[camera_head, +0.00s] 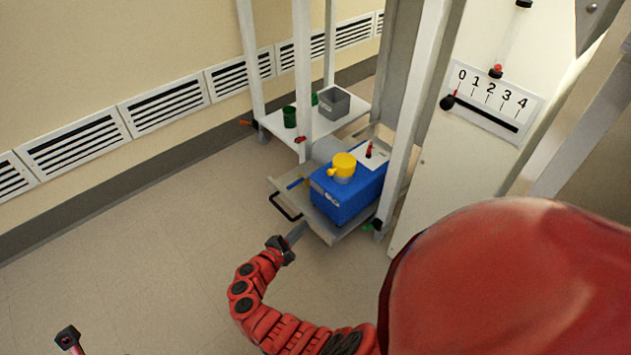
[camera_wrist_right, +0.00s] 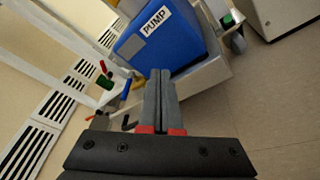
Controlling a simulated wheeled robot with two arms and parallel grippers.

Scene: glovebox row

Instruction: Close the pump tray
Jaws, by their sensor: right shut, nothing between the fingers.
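The pump tray (camera_head: 338,239) is a grey slab low in the white frame, pulled out from it, with a black loop handle (camera_head: 283,208) on its front edge. On it sits a blue pump (camera_head: 335,200) with a yellow cap (camera_head: 344,165); its PUMP label shows in the right wrist view (camera_wrist_right: 158,40). My right gripper (camera_head: 298,233) is shut and empty, just in front of the tray's front side. In the right wrist view its fingers (camera_wrist_right: 160,75) point at the tray and pump. A black end on a pink link at lower left seems to be my left arm.
A white shelf (camera_head: 345,118) behind the tray holds a grey bin (camera_head: 334,103) and green cups (camera_head: 290,117). White posts (camera_head: 411,120) flank the tray. A panel with a 0–4 scale (camera_head: 490,100) stands at right. The floor at left is clear.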

